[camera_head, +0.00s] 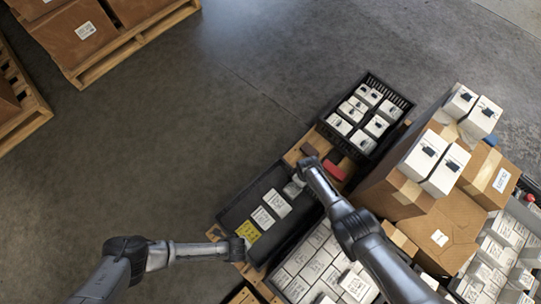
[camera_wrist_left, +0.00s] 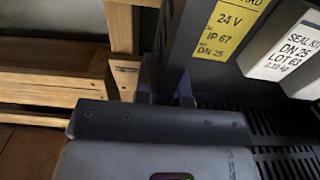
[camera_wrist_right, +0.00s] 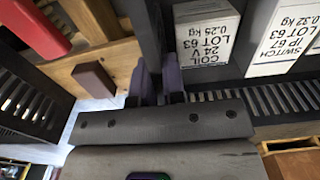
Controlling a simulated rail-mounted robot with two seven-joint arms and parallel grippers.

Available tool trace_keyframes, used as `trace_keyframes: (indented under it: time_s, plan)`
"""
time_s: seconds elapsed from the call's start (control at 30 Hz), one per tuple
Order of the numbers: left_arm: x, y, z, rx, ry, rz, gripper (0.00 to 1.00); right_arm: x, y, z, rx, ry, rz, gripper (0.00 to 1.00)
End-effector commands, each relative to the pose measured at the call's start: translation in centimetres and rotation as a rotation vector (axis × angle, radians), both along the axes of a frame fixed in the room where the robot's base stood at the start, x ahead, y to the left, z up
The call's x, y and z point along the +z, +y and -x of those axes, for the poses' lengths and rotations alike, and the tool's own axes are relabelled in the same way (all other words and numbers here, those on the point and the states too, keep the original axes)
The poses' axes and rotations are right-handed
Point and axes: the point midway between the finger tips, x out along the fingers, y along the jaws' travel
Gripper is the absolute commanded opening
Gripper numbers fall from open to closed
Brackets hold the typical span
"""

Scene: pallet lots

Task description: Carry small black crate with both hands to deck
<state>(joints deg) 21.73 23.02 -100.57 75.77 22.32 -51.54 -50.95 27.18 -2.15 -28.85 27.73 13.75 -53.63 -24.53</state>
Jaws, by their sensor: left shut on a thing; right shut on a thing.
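The small black crate (camera_head: 262,188) is at the middle of the head view, on or just above the wooden pallet (camera_head: 294,155). It holds two white boxes (camera_head: 277,203), a yellow-labelled box (camera_head: 248,232) and a small item partly hidden by my right gripper. My left gripper (camera_head: 246,246) is shut on its near end wall; the left wrist view shows the fingers (camera_wrist_left: 168,92) astride the wall beside the yellow label. My right gripper (camera_head: 298,182) is shut on the opposite end wall, its fingers (camera_wrist_right: 155,85) astride it in the right wrist view. Whether the crate touches the pallet cannot be told.
A second black crate (camera_head: 326,121) with several white boxes stands just beyond. A red item (camera_head: 335,170) and a brown block (camera_wrist_right: 94,80) lie between. Cardboard cartons (camera_head: 440,235) and crates of white boxes crowd the right. Open grey floor (camera_head: 150,150) lies left.

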Motion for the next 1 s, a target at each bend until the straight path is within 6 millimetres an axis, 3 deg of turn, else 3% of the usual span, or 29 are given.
trace_keyframes:
  time_s: [0.3,0.67,1.0]
  plan:
    - [-0.1,0.1,0.1,0.001,0.001,-0.003,0.36,-0.1,-0.1,-0.1,0.000,-0.001,0.001,0.36]
    - [0.5,0.1,0.0,0.000,0.001,-0.001,0.36,-0.1,0.0,0.0,0.000,-0.001,0.001,0.36]
    - [5.5,0.0,0.0,0.001,0.000,0.001,0.36,-0.1,-0.1,-0.1,0.000,0.000,0.000,0.36]
